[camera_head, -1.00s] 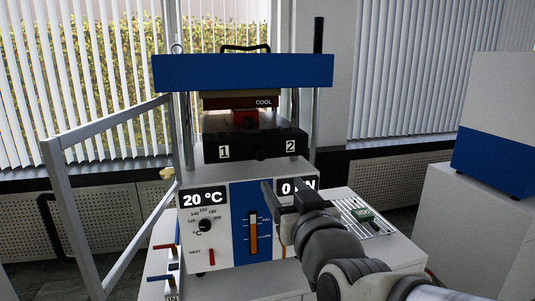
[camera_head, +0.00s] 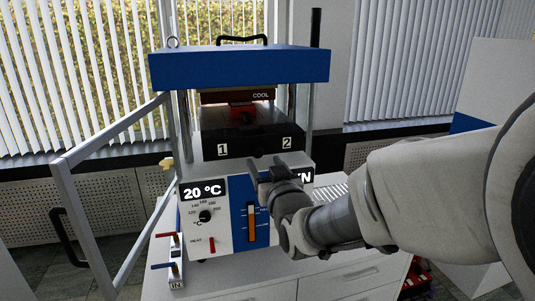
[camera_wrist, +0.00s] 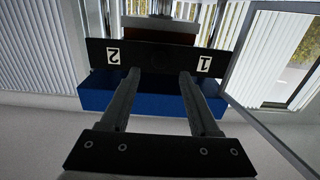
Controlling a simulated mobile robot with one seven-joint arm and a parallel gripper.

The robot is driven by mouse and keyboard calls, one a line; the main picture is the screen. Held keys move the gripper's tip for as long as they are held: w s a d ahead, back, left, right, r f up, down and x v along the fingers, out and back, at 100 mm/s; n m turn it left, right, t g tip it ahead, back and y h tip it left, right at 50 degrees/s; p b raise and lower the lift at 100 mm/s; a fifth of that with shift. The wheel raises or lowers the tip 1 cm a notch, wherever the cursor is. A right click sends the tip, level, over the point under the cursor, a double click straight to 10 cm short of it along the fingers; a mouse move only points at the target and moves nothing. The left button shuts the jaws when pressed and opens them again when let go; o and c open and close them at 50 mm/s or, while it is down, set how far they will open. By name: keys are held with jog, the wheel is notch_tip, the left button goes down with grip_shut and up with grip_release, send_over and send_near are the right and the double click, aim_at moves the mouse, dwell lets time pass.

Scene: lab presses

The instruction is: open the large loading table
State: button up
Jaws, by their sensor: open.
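The press (camera_head: 240,68) stands on a white cabinet, with a blue top plate. The black loading table, marked 1 and 2 (camera_head: 255,145), sits between its posts, with a small knob at its front middle. In the wrist view, which is upside down, the black table (camera_wrist: 85,52) lies beyond my fingers. My gripper (camera_head: 266,168) is open and empty, just in front of and below the table's front face. In the wrist view, my gripper (camera_wrist: 158,74) has its two fingers apart and pointing at the table between the numbers. I cannot tell whether they touch it. The knob is hidden there.
An open framed guard door (camera_head: 85,215) stands at the left of the press. The control panel (camera_head: 208,230) with 20 °C display is below my fingers; my arm covers part of the force display. A white and blue machine (camera_head: 500,80) stands at the right.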

aim_at(258, 153)
jog(key=shift+p+x, duration=0.3)
jog(key=shift+x, duration=2.2)
grip_shut()
